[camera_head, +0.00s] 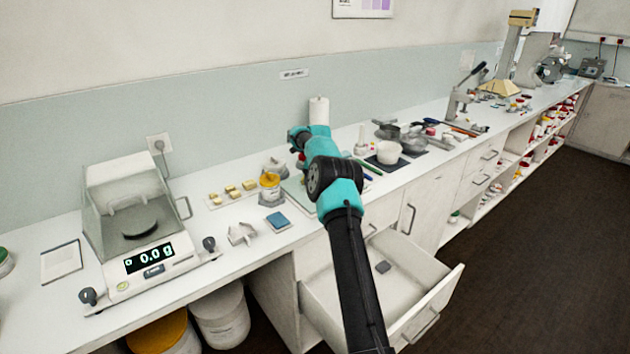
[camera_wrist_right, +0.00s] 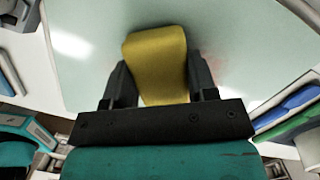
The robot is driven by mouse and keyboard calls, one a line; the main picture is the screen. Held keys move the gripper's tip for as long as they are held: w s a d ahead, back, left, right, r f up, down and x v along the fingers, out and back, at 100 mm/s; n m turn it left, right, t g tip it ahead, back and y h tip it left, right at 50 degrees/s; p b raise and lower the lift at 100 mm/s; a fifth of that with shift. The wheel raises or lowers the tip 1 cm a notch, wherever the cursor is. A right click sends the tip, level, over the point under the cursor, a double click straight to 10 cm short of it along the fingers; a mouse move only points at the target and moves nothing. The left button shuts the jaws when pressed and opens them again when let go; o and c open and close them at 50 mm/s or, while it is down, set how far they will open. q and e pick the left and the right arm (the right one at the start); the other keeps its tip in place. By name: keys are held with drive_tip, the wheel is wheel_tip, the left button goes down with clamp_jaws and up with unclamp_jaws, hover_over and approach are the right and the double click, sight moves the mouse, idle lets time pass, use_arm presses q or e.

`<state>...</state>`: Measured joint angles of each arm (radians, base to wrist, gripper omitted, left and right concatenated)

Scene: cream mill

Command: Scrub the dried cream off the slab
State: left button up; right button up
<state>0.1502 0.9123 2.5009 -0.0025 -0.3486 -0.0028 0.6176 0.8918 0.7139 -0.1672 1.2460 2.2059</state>
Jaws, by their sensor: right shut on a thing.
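My right gripper (camera_wrist_right: 158,66) is shut on a yellow sponge (camera_wrist_right: 157,75), one finger on each side of it. The sponge is over the pale green slab (camera_wrist_right: 88,75) in the right wrist view; I cannot tell whether it is pressed down. A faint pinkish smear (camera_wrist_right: 234,66) shows on the slab to the right of the sponge. In the head view my right arm covers much of the slab (camera_head: 297,191), and the sponge and fingertips are hidden. My left gripper is not in view.
A balance (camera_head: 150,255) reads 0.0 g further left. A white tub (camera_head: 388,152) and pans stand to the right. A drawer (camera_head: 430,306) is open below the counter.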

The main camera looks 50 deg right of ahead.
drive_tip(key=shift+w, duration=0.15)
drive_tip(key=shift+d, duration=0.25)
drive_tip(key=shift+s+d+r, duration=0.1)
drive_tip(key=shift+s+d, duration=0.05)
drive_tip(key=shift+d, duration=0.35)
drive_tip(key=shift+s+d, duration=0.15)
drive_tip(key=shift+d, duration=0.35)
drive_tip(key=shift+s, duration=0.1)
drive_tip(key=shift+s+a, duration=0.2)
drive_tip(key=shift+s, duration=0.55)
drive_tip(key=shift+s+a, duration=0.15)
drive_tip(key=shift+s, duration=0.6)
drive_tip(key=shift+s+a, duration=0.1)
drive_tip(key=shift+s, duration=0.15)
drive_tip(key=shift+s+a+f, duration=0.1)
drive_tip(key=shift+s+a, duration=0.05)
drive_tip(key=shift+s, duration=0.5)
drive_tip(key=shift+s+a+f, duration=0.1)
drive_tip(key=shift+s+a, duration=0.05)
drive_tip(key=shift+s, duration=0.45)
